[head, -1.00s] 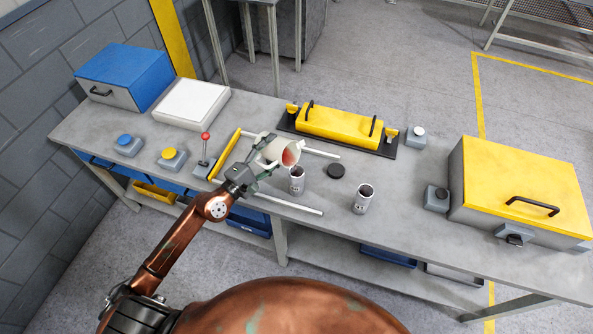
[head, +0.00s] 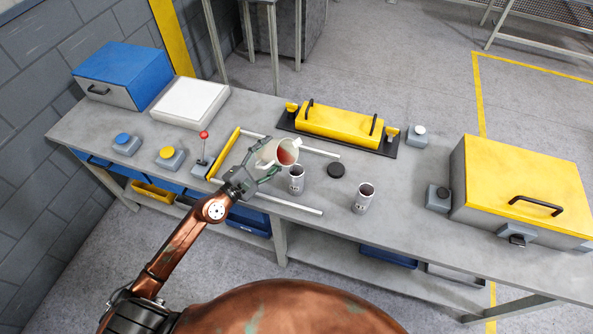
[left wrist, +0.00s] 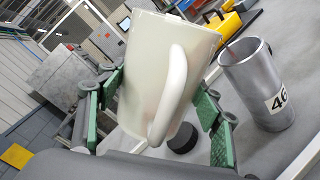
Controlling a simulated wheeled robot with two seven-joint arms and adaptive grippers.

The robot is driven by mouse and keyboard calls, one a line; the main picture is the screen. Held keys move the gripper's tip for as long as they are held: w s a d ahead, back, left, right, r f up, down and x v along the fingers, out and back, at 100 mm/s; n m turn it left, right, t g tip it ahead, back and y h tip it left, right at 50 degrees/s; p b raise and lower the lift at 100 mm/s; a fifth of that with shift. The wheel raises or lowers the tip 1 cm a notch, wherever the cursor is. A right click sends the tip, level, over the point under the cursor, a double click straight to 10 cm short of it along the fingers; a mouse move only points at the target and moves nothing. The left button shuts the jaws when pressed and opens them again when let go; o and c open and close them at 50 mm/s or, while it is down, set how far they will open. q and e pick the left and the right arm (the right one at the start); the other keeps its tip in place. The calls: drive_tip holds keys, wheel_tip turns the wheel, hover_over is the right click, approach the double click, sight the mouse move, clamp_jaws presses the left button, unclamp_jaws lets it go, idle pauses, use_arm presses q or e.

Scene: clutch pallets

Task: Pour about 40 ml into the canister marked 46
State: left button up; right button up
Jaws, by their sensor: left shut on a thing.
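My left gripper (head: 262,172) is shut on a white jug (head: 277,153), with red liquid visible inside its mouth. The jug is tilted, its mouth beside and above a grey canister (head: 296,181). In the left wrist view the jug (left wrist: 165,75) and its handle stand between my green-padded fingers (left wrist: 160,115). A grey canister (left wrist: 258,85) marked 46 is right of the jug there. A thin dark reddish line shows at that canister's mouth; I cannot tell if it is a stream. The canister's level is hidden. My right gripper is out of view.
A second grey canister (head: 363,199) and a black disc (head: 336,170) stand to the right on the bench. A yellow handled bar (head: 340,125) lies behind. A lever (head: 203,148) and buttons are at left. A yellow-lidded box (head: 520,185) is at right.

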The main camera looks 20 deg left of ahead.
use_arm(q)
drive_tip(key=shift+w+r+n+p, duration=0.15)
drive_tip(key=shift+n+p, duration=0.15)
drive_tip(key=shift+p, duration=0.1)
drive_tip(key=shift+r+n+p, duration=0.6)
drive_tip(key=shift+r+p, duration=0.2)
drive_tip(key=shift+p, duration=0.15)
drive_tip(key=shift+f, duration=0.1)
idle(0.4)
